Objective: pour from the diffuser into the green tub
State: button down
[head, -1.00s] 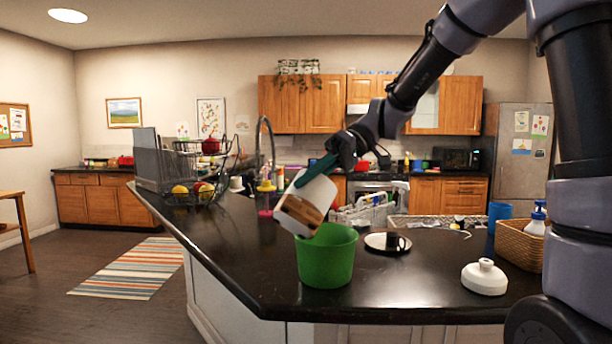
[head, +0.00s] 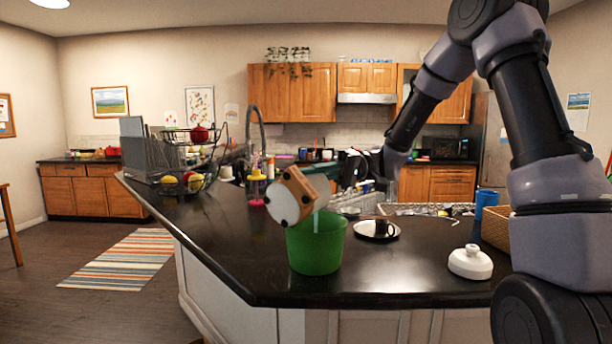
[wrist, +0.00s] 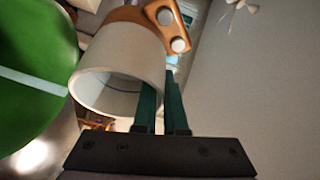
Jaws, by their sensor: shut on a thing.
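The diffuser (head: 297,197), white with a wooden base and dark feet, is steeply tilted above the green tub (head: 315,246), its underside toward the head camera. In the wrist view, the diffuser (wrist: 120,75) shows its open round mouth and wooden base with pale knobs. My gripper (wrist: 161,88) is shut on its wall with dark green fingers. The tub (wrist: 30,110) is beside the mouth, at the left. A pale strip crosses the tub there, and I cannot tell whether it is liquid. The tub stands upright on the counter; its inside is mostly hidden in the head view.
A white lid-like piece (head: 470,262) lies on the dark counter (head: 400,275) at the right. A dark cup (head: 383,228) on a saucer (head: 362,229) stands just right of the tub. Behind are a dish rack, a tap (head: 262,125) and a wicker basket (head: 496,228).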

jog(key=shift+w+d+r+m+g+y, duration=0.15)
jog(key=shift+w+d+m+g+y, duration=0.2)
jog(key=shift+w+d+m+y, duration=0.45)
jog(key=shift+w+d+r+m+g+y, duration=0.15)
jog(key=shift+w+g+y, duration=0.3)
jog(key=shift+y, duration=0.65)
jog(key=shift+w+d+m+y, duration=0.45)
jog(key=shift+w+y, duration=0.15)
jog(key=shift+y, duration=0.2)
jog(key=shift+w+d+f+m+y, duration=0.1)
jog(key=shift+w+d+m+y, duration=0.2)
jog(key=shift+m+y, duration=0.15)
jog(key=shift+w+d+f+m+y, duration=0.1)
jog(key=shift+w+d+m+y, duration=0.25)
jog(key=shift+y, duration=0.4)
jog(key=shift+a, duration=0.1)
